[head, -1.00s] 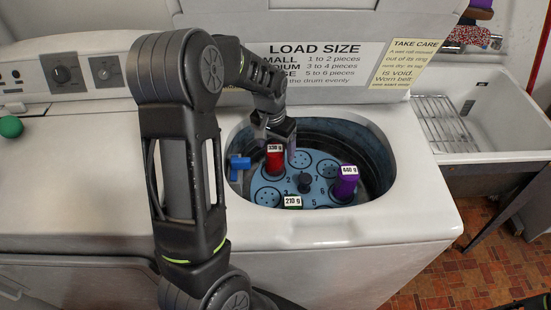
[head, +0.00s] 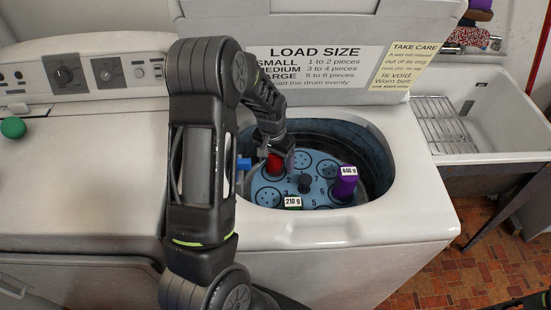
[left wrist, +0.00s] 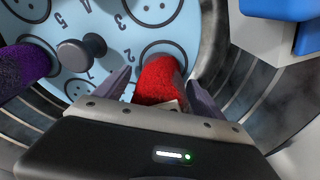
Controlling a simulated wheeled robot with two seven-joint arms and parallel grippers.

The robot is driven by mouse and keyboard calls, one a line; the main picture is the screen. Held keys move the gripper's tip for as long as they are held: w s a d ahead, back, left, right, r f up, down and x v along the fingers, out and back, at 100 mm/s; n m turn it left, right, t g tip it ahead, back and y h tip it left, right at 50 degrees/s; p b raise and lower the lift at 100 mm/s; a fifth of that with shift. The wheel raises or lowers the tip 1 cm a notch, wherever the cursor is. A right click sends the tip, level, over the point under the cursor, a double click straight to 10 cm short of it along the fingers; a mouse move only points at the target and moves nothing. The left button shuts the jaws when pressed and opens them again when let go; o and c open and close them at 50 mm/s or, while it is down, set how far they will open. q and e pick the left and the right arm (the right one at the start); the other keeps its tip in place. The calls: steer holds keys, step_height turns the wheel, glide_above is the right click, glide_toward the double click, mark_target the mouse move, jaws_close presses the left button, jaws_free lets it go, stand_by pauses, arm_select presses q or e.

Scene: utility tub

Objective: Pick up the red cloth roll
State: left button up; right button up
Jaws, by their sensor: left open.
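The red cloth roll (head: 274,164) stands in the washer tub on the light blue numbered plate (head: 325,168), partly hidden by my gripper in the head view. My left gripper (head: 276,150) is over the roll from above. In the left wrist view the red roll (left wrist: 158,80) lies between the two open fingers (left wrist: 160,92), with a visible gap to the left finger and a smaller one to the right. The roll's far end shows beyond the fingertips, and its near end is hidden by the gripper body. My right gripper is not in view.
A purple roll tagged 440 g (head: 344,186) and a tag reading 210 g (head: 292,202) are in the tub. A dark central knob (head: 305,183) rises from the plate. A blue part (head: 243,164) sits at the tub's left rim. The tub wall is close around the gripper.

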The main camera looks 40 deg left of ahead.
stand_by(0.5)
arm_select(q)
jaws_close()
stand_by(0.8)
